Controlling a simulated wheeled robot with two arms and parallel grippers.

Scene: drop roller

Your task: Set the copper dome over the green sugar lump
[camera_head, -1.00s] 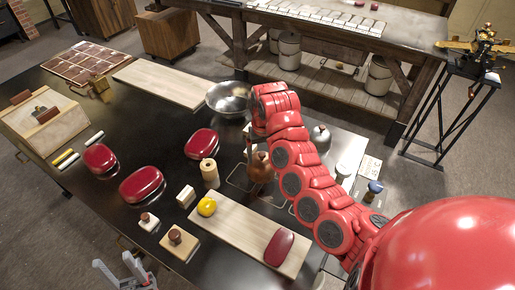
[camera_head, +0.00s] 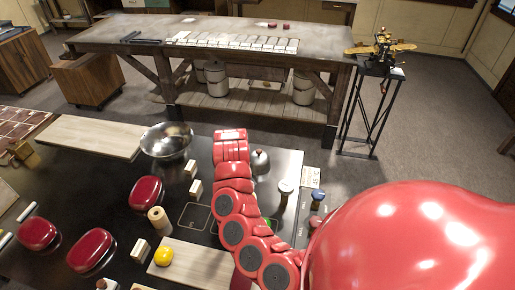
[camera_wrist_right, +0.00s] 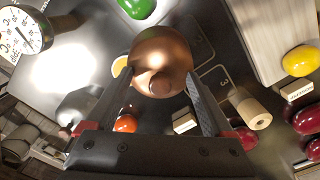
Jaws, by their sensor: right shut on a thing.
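The copper dome (camera_wrist_right: 160,62) is between the two dark fingers of my right gripper (camera_wrist_right: 160,84) in the right wrist view, with its knob toward the gripper. The gripper is shut on it. The green lump (camera_wrist_right: 137,6) is at the top edge of that view, apart from the dome and uncovered. In the head view my right arm hides the dome and the gripper; a small green patch (camera_head: 270,222) shows beside the arm. I cannot tell the dome's height above the table. My left gripper is not in view.
A metal bowl (camera_head: 167,142), a wooden cylinder (camera_head: 159,219), a yellow lump (camera_head: 163,257) and a dial (camera_wrist_right: 24,32) stand around. Outlined squares (camera_head: 193,216) mark the dark table.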

